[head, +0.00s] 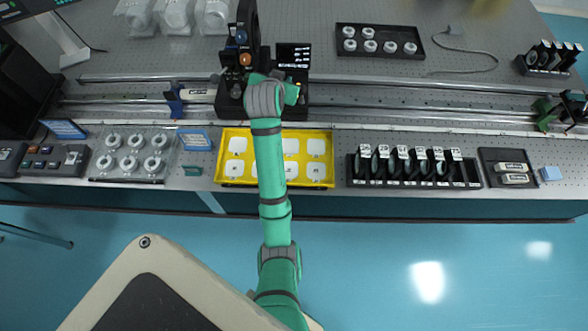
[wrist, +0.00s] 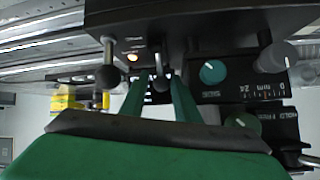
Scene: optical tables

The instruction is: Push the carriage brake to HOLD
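The black carriage (head: 293,97) sits on the rails in the head view, with my green arm reaching over its front. In the wrist view its dark underside and front (wrist: 215,25) fill the top. My gripper (wrist: 160,82) has its two green fingers a little apart, with a black ball-ended lever (wrist: 160,84) between their tips; contact is unclear. A second ball-ended lever (wrist: 108,76) hangs to the left. A small block with a HOLD label (wrist: 287,114) is at the lower right, partly cut off. Which lever is the brake is unclear. The head view hides my fingertips.
A teal knob (wrist: 213,71) and a millimetre scale (wrist: 264,88) are right of my fingers. In the head view a yellow tray (head: 224,183) lies in front of the carriage. A blue clamp (head: 175,101) is left on the rail, and black holders (head: 412,168) stand at the right.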

